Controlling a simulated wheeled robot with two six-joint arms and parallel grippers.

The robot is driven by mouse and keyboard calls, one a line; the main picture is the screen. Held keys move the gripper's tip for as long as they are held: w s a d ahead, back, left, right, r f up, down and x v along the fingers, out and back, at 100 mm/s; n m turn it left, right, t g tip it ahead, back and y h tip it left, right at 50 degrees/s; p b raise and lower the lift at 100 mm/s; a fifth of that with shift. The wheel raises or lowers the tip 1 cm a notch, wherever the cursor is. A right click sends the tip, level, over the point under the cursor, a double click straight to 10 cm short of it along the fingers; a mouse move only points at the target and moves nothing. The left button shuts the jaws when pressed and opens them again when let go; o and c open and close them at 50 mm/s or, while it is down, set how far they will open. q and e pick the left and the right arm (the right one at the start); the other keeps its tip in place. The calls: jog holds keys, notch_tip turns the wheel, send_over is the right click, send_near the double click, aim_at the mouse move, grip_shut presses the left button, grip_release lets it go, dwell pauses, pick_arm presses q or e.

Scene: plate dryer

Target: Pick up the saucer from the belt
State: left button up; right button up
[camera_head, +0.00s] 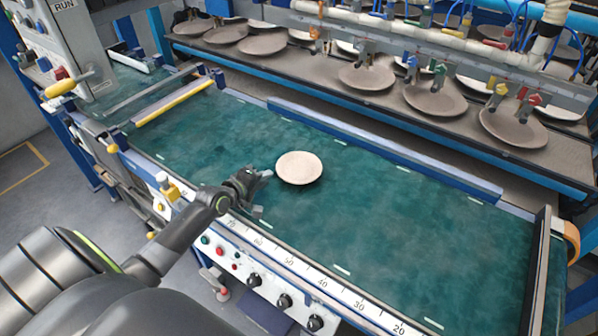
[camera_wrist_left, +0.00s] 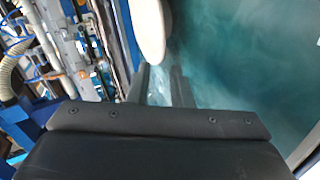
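The saucer (camera_head: 299,168) is a round, pale beige dish lying flat on the green belt (camera_head: 400,230) near its middle. My left gripper (camera_head: 264,193) is just to the left of the saucer and slightly nearer the front edge, with its fingers apart and nothing between them. In the left wrist view the open fingers (camera_wrist_left: 162,86) point toward the belt, and the saucer (camera_wrist_left: 151,30) shows as a pale rim beyond the left finger, cut off by the top edge. The saucer is not between the fingers. My right gripper is not in view.
A second, darker conveyor (camera_head: 330,85) behind the belt carries several similar saucers under a pipe with coloured valves. A control panel with a scale (camera_head: 300,272) lines the front edge. A yellow bar (camera_head: 175,103) crosses the belt at left. The belt right of the saucer is clear.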

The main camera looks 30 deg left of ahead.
aim_at(278, 183)
pick_arm(q)
jog(key=shift+f+b+x, duration=0.1)
jog(key=shift+b+x, duration=0.1)
jog(key=shift+x, duration=1.45)
jog(key=shift+f+b+x, duration=0.15)
jog(key=shift+x, duration=1.45)
jog(key=shift+s+d, duration=0.1)
jog(key=shift+c, duration=0.2)
jog(key=shift+r, duration=0.1)
grip_shut()
